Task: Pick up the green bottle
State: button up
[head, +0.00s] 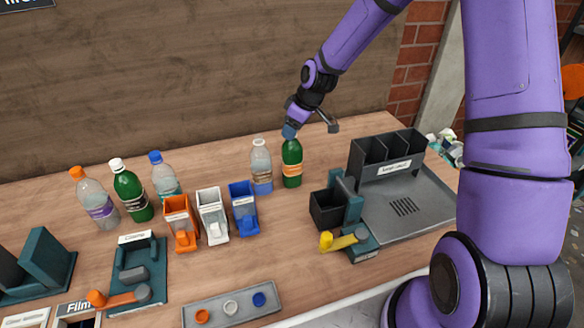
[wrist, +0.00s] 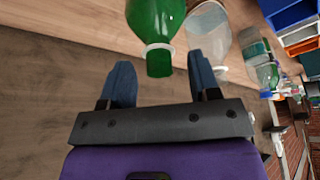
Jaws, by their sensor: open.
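A green bottle with an orange label (head: 292,168) stands upright on the wooden table, right of a clear bottle. My gripper (head: 311,126) is above it, tilted, with one finger by the bottle's top, which it partly hides. In the wrist view my open gripper (wrist: 160,75) has its two blue fingers apart. The green bottle's neck end (wrist: 158,60) shows between them, with no clear contact. A second green bottle, with a white cap (head: 132,194), stands far left, away from the gripper.
A clear bottle (head: 262,168) stands close beside the green one; it also shows in the wrist view (wrist: 208,35). Orange, white and blue bins (head: 243,210) are to the left. A dark divided holder (head: 386,157) and grey tray (head: 430,205) are to the right. Bare table lies in front.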

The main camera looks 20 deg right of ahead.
jog(key=shift+x, duration=0.8)
jog(key=shift+c, duration=0.2)
grip_shut()
